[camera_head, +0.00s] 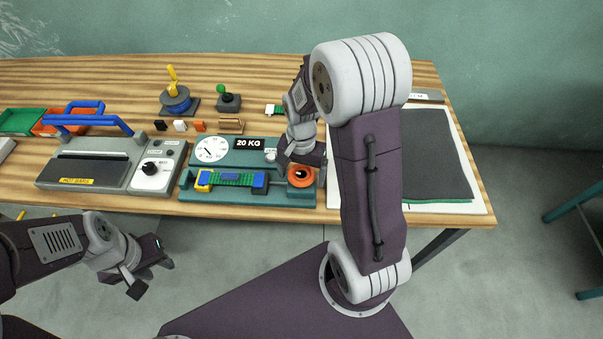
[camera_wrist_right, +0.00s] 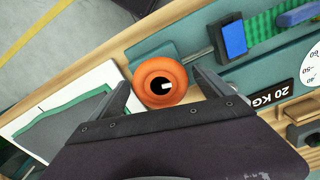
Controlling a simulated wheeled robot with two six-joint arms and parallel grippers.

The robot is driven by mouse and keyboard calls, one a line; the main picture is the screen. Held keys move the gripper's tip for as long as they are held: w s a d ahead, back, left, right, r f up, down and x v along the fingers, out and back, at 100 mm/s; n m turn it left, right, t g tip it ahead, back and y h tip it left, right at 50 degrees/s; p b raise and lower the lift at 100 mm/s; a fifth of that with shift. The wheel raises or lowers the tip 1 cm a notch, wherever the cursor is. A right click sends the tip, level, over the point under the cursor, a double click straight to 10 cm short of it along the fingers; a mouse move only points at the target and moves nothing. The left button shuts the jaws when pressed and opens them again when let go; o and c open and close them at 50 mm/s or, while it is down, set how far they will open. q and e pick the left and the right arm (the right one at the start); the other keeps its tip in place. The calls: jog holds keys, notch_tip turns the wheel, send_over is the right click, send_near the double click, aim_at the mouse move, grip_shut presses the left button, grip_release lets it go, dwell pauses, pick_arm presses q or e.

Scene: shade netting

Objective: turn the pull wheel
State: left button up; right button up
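The orange pull wheel (camera_head: 301,175) sits at the right end of the teal pull tester (camera_head: 228,160). In the right wrist view the wheel (camera_wrist_right: 162,80) is round, with a dark centre and a small white mark. My right gripper (camera_wrist_right: 164,90) is open, with one finger on each side of the wheel. I cannot tell whether either finger touches it. A green strap (camera_head: 230,178) runs between a yellow clamp (camera_head: 203,181) and a blue clamp (camera_head: 260,183). My left gripper (camera_head: 147,273) is open and empty, in front of the table.
A round dial (camera_head: 211,149) and a "20 KG" sign (camera_head: 248,143) are on the tester. A grey sealer with a blue handle (camera_head: 100,118) stands to the left. A dark cloth on a white board (camera_head: 437,160) lies right, partly behind my right arm. Small tools stand behind.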

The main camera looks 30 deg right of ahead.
jog(key=c, duration=1.3)
jog(key=shift+m+p, duration=0.3)
jog(key=shift+m, duration=0.1)
jog(key=shift+r+m+p, duration=0.1)
jog(key=shift+m+p, duration=0.25)
jog(key=shift+m, duration=0.25)
jog(key=m+p, duration=0.1)
jog(key=m, duration=0.1)
jog(key=shift+w+m, duration=0.1)
jog(key=shift+m, duration=0.2)
jog(key=m+p, duration=0.2)
jog(key=m, duration=0.3)
jog(key=shift+m, duration=0.4)
jog(key=o, duration=1.4)
jog(key=shift+c, duration=0.2)
